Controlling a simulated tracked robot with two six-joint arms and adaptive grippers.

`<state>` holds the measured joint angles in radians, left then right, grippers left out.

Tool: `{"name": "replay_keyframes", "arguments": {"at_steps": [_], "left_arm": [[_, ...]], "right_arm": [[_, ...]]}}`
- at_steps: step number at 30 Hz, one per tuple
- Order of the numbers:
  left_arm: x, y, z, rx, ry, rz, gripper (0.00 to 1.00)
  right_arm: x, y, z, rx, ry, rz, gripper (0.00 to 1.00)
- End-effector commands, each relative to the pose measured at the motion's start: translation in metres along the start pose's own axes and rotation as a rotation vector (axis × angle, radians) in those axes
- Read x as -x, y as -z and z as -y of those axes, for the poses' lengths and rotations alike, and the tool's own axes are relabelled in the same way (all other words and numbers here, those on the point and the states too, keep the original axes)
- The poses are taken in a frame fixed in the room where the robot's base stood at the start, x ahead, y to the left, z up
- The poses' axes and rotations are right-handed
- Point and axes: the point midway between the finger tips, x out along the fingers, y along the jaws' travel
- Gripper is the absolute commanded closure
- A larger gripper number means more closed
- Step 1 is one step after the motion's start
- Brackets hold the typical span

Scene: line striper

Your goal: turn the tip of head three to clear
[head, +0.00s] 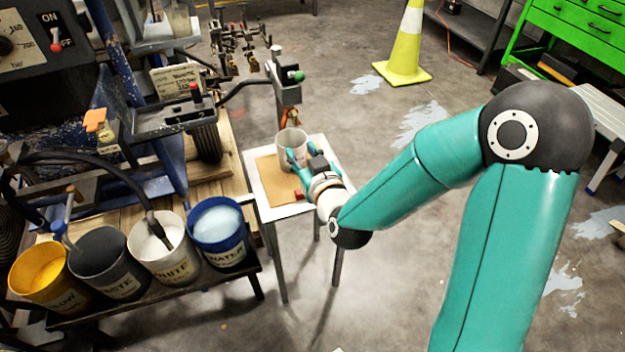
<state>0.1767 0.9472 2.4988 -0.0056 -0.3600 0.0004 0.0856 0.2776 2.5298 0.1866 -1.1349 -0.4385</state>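A spray head (287,88) with a green knob hangs at the end of the rack over a small white table. An orange tip (290,114) shows at its lower end. Other heads (228,42) sit farther back on the rack; I cannot read which is number three, nor how any tip is turned. A clear cup (290,138) is below the orange tip. My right gripper (299,158) is at the cup's near right side, its teal fingers against or just in front of the wall. Whether they grip it is too small to tell. My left gripper is out of view.
The small white table (258,190) has a brown sheet and a small red object on it. Buckets labelled yellow, waste, white and water (218,235) stand on a shelf at the left. A yellow cone (407,45) stands behind.

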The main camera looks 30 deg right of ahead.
Motion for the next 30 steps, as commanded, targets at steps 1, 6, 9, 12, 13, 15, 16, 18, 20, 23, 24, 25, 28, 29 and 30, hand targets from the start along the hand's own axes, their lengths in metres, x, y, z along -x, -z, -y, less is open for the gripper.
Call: {"name": "replay_keyframes", "arguments": {"at_steps": [1, 6, 9, 12, 13, 15, 16, 18, 20, 23, 24, 25, 28, 29, 30], "left_arm": [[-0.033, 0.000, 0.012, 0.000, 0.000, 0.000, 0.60], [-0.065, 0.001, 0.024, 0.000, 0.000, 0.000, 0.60], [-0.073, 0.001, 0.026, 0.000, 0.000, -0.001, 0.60], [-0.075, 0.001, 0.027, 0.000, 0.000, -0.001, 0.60], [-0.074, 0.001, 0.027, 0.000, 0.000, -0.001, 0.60], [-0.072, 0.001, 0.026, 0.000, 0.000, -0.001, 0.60], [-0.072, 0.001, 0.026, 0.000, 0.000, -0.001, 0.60], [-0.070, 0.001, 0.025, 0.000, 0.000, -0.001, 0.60], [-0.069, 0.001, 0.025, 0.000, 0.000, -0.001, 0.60], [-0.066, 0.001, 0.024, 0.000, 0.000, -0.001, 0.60], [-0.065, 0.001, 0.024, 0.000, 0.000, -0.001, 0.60], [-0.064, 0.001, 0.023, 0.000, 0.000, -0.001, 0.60], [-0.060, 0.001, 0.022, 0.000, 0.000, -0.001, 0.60], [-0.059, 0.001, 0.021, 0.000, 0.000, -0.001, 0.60], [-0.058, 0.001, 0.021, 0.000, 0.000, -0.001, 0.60]], "right_arm": [[0.000, -0.008, -0.006, -0.011, -0.015, -0.058, 0.64], [0.009, 0.007, -0.016, -0.031, -0.036, -0.164, 0.64], [0.012, 0.009, -0.018, -0.036, -0.038, -0.189, 0.64], [0.011, 0.008, -0.017, -0.036, -0.035, -0.191, 0.64], [0.010, 0.009, -0.017, -0.036, -0.035, -0.190, 0.64], [0.008, 0.010, -0.016, -0.036, -0.034, -0.189, 0.64], [0.006, 0.011, -0.016, -0.036, -0.034, -0.189, 0.64], [0.002, 0.012, -0.017, -0.036, -0.034, -0.188, 0.64], [-0.003, 0.013, -0.017, -0.036, -0.035, -0.187, 0.64], [-0.013, 0.015, -0.018, -0.036, -0.035, -0.186, 0.64], [-0.018, 0.015, -0.018, -0.036, -0.034, -0.185, 0.64], [-0.021, 0.016, -0.018, -0.035, -0.034, -0.186, 0.64], [-0.034, 0.019, -0.018, -0.036, -0.034, -0.187, 0.64], [-0.037, 0.019, -0.018, -0.036, -0.034, -0.186, 0.64], [-0.042, 0.020, -0.018, -0.036, -0.035, -0.186, 0.64]]}}
